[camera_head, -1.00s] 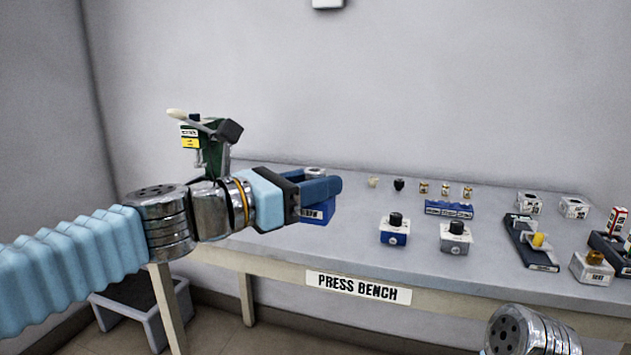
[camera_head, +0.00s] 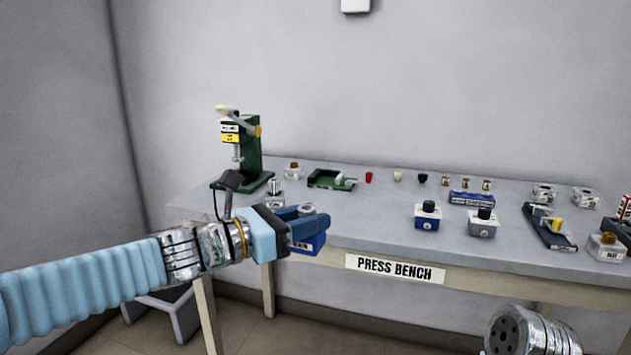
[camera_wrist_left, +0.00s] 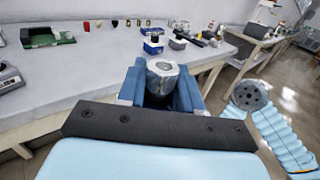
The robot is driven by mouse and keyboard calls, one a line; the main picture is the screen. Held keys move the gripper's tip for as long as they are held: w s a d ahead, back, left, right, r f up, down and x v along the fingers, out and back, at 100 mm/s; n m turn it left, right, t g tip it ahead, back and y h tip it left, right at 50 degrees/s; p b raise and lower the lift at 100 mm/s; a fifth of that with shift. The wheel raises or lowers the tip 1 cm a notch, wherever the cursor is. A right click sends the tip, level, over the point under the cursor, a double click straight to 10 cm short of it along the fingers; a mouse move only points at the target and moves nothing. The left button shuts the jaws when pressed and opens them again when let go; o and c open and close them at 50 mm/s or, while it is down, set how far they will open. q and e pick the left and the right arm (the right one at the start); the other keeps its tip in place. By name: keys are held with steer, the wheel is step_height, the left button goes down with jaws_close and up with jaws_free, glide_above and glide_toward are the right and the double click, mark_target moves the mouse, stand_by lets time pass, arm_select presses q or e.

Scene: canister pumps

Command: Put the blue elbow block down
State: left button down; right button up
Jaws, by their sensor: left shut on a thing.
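My left gripper (camera_head: 308,224) is shut on the blue elbow block (camera_head: 306,244), which shows a blue body with a pale label and a grey round top. The block is held up in front of the bench's front edge as seen in the head view; whether it is over the top cannot be told. In the left wrist view the block's grey top (camera_wrist_left: 163,68) sits between the two blue fingers (camera_wrist_left: 162,88), which hide most of its body. My right gripper is out of view; only part of my right arm shows.
The press bench (camera_head: 370,217) has clear top ahead of the gripper. A green press (camera_head: 249,150), a small metal-topped block (camera_head: 275,200) and a green tray (camera_head: 322,181) stand at the left. Blue (camera_head: 427,222) and grey (camera_head: 482,229) knobbed blocks stand further right.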

arm_select(q)
steer(key=w+a+f+g, duration=0.1)
steer(key=w+a+f, duration=0.1)
steer(key=f, duration=0.5)
steer(key=w+a+f, duration=0.2)
steer(key=a+f, duration=0.1)
steer(key=f, duration=0.5)
steer(key=s+a+f+n+t+y, duration=0.2)
steer(key=a+f, duration=0.2)
steer(key=f, duration=0.4)
steer(key=s+a+f+n+t+y, duration=0.2)
steer(key=a+f, duration=0.3)
steer(key=f, duration=0.4)
steer(key=s+a+f+n+t+y, duration=0.1)
steer(key=s+a+f+t+y, duration=0.1)
steer(key=a+f, duration=0.3)
step_height(320, 180, down, 4)
steer(key=shift+f+n+t, duration=0.2)
steer(key=shift+n+t, duration=0.2)
steer(key=shift+t, duration=0.2)
